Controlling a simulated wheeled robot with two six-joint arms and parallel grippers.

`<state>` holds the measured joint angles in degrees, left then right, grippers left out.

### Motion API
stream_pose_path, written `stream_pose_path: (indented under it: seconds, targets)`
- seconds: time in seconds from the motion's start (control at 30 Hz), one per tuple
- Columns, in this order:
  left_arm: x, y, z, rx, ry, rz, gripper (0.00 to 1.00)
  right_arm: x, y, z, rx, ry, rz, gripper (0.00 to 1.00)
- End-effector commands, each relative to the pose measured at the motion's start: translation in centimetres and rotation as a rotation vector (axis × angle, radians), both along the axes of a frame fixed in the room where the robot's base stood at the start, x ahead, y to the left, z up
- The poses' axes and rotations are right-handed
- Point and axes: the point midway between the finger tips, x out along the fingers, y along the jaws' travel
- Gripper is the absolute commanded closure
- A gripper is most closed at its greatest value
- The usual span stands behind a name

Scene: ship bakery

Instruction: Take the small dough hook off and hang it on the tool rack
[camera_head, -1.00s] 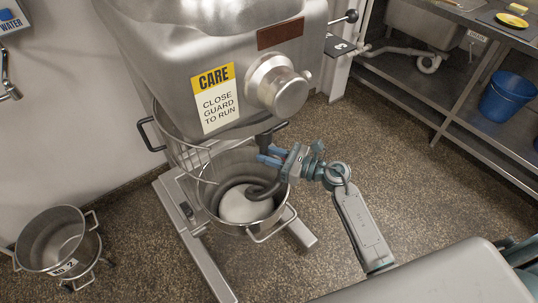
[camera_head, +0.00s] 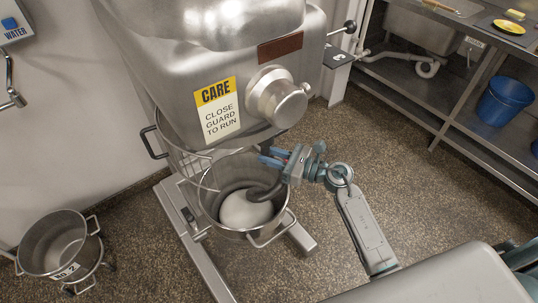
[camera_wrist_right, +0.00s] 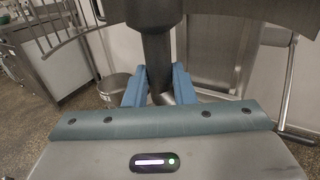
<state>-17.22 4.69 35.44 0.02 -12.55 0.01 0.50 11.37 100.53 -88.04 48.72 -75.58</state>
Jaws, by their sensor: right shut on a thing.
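The small dough hook (camera_head: 262,192) is dark grey and curves down into the mixer bowl (camera_head: 248,238), beside pale dough (camera_head: 243,210). Its upper shank runs up under the mixer head (camera_head: 215,70). My right gripper (camera_head: 272,157) reaches in from the right, above the bowl's rim, and is shut on the hook's shank. In the right wrist view the shank (camera_wrist_right: 157,55) stands upright between the blue fingers of my right gripper (camera_wrist_right: 158,88). I cannot tell whether the hook is still joined to the mixer. I cannot make out a tool rack. My left gripper is not in view.
A wire guard (camera_head: 190,165) surrounds the bowl's left and back. A spare bowl (camera_head: 62,245) stands on the floor at left. A steel bench (camera_head: 440,95) with a blue bucket (camera_head: 507,100) stands at right. The floor between bench and mixer is clear.

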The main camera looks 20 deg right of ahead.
Motion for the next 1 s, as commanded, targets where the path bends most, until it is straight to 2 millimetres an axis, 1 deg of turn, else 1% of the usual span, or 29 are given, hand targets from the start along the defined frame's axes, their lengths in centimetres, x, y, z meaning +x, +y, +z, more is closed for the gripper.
stream_pose_path:
  seconds: [1.0]
  targets:
    - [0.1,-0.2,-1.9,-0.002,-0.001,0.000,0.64,-3.6,-4.3,0.0,0.000,-0.001,0.001,1.00]
